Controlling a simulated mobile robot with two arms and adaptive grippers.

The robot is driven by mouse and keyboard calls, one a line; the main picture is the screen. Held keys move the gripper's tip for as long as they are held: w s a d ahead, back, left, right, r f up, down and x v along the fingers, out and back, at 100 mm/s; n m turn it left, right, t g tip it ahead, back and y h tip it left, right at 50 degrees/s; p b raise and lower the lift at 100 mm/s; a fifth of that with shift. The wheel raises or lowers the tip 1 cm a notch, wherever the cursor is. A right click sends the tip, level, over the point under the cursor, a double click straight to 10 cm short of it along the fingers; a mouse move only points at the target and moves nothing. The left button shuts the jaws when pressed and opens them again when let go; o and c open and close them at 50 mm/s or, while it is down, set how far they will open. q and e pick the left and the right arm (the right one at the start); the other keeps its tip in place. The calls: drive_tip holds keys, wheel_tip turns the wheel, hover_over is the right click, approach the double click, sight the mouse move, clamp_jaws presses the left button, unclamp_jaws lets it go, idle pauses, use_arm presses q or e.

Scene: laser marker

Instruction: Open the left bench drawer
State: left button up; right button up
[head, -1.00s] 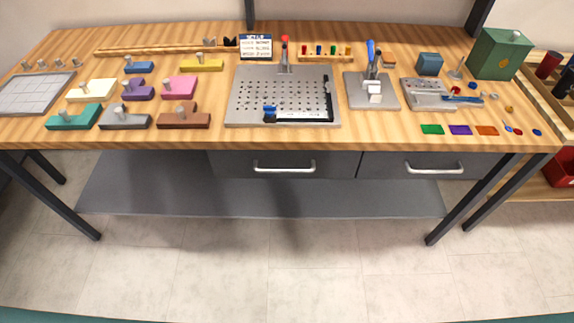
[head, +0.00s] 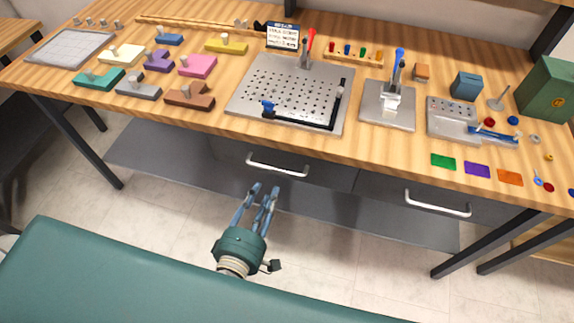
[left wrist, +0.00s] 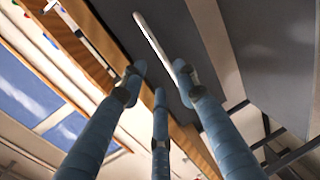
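The left bench drawer (head: 325,175) is a dark grey front under the wooden bench top. It sits flush and shut. Its pale bar handle (head: 277,166) shows in the head view and runs slantwise in the left wrist view (left wrist: 155,42). My left gripper (head: 264,191) is just below and in front of this handle in the head view, its three blue fingers spread and empty. In the left wrist view the open fingers (left wrist: 160,76) point toward the handle. No contact with the handle shows clearly. My right gripper is in neither view.
A second drawer with its own handle (head: 437,203) is to the right. The bench top (head: 200,122) carries colored blocks, a perforated plate (head: 292,95) and small tools. A grey lower shelf (head: 160,150) lies beneath. Open floor lies in front.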

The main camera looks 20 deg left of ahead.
sight(275, 170)
use_arm(q)
drive_tip(key=w, duration=0.3)
drive_tip(key=w+f, duration=0.1)
drive_tip(key=w, duration=0.2)
drive_tip(key=w+p, duration=0.1)
drive_tip(key=w, duration=0.2)
drive_tip(key=shift+w+f, duration=0.1)
drive_tip(key=shift+f, duration=0.25)
drive_tip(key=shift+w+f, duration=0.15)
drive_tip(key=shift+w, duration=0.4)
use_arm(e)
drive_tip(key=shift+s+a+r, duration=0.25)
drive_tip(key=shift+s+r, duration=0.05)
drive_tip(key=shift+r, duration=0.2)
use_arm(q)
clamp_jaws()
